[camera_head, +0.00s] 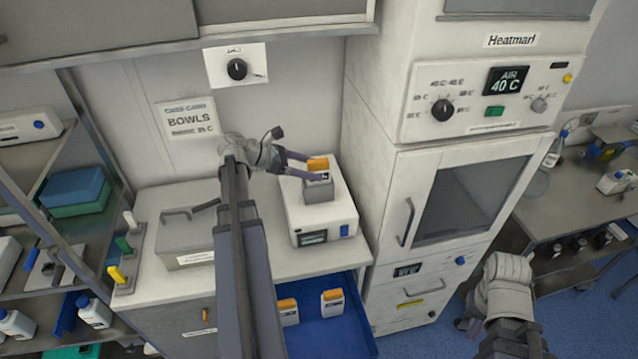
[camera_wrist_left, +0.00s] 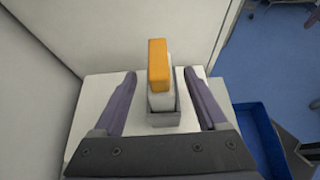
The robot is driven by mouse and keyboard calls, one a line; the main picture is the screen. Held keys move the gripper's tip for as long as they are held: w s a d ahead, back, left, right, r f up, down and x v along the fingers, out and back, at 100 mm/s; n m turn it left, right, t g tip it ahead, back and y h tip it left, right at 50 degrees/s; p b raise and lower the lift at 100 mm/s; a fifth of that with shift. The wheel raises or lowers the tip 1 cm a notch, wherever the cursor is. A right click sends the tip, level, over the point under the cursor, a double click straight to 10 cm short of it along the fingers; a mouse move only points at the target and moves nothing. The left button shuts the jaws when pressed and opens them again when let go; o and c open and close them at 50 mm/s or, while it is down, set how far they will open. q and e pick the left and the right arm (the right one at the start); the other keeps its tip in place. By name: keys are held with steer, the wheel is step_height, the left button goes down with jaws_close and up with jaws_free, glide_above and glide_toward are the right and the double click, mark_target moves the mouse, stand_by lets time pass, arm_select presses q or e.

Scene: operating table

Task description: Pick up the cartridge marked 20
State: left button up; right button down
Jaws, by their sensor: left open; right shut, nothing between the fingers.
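A white cartridge with an orange cap (camera_head: 318,163) stands upright in the grey holder (camera_head: 318,190) on top of a white device. It also shows in the left wrist view (camera_wrist_left: 158,65). My left gripper (camera_head: 312,168) is open, with one finger on each side of this cartridge and a gap to both. Two more orange-capped white cartridges, a left one (camera_head: 288,312) and a right one (camera_head: 332,302), stand in the open blue drawer. I cannot read a number on any of them. My right gripper (camera_head: 468,326) is shut and empty at the lower right, partly hidden by its wrist.
The white device (camera_head: 322,217) stands on the counter beside the tall heating cabinet (camera_head: 400,190). A lidded grey box (camera_head: 186,240) is to its left. The blue drawer (camera_head: 340,335) sticks out below the counter. A shelf rack stands at far left.

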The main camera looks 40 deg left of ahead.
mark_target(327, 173)
arm_select(q)
steer(key=shift+w+d+f, duration=0.15)
steer(key=shift+w, duration=0.1)
steer(key=b+x, duration=0.2)
steer(key=x, duration=0.3)
steer(key=shift+f+b, duration=0.1)
steer(key=shift+b, duration=0.2)
jaws_close()
